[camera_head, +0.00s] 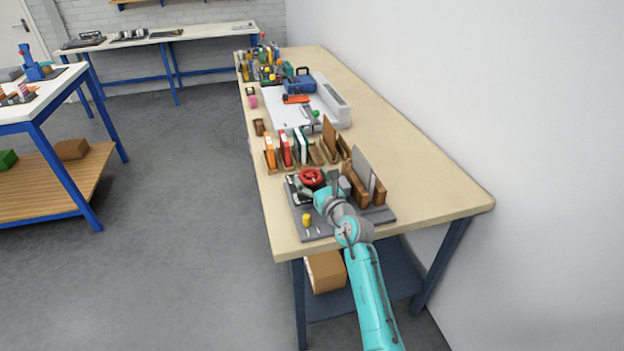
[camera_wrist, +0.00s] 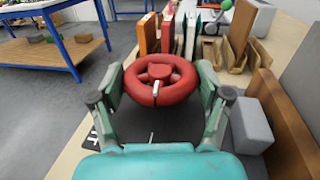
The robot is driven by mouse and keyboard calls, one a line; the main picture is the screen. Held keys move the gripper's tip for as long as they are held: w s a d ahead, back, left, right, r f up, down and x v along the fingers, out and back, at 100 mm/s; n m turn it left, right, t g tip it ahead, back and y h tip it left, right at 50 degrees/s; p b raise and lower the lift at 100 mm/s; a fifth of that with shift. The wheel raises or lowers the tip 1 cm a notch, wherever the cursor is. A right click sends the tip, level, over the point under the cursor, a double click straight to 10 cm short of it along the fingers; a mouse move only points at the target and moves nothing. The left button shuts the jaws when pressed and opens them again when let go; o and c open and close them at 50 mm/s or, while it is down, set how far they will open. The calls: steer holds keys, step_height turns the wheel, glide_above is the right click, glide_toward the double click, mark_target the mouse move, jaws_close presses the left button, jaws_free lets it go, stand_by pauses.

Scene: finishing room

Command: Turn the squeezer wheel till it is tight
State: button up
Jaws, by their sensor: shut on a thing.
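The squeezer wheel is a red ring with a hub (camera_head: 311,177), standing on a dark grey board (camera_head: 318,228) at the near end of the long bench. In the head view my gripper (camera_head: 306,192) is small and partly hidden by my arm. The part under the wheel is mostly hidden.
A grey block (camera_wrist: 251,125) and brown upright boards (camera_wrist: 284,125) stand close on the right. Books (camera_head: 285,149) in a wooden rack stand behind the wheel. A yellow piece (camera_head: 307,220) is on the board's near left. A white wall borders the bench's right side.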

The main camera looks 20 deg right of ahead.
steer(key=shift+m+h, duration=0.3)
steer(key=shift+h, duration=0.1)
steer(key=o, duration=1.1)
steer(key=shift+o, duration=0.2)
steer(key=s, duration=0.4)
steer(key=s+d, duration=0.1)
steer(key=s, duration=0.7)
steer(key=shift+d, duration=0.35)
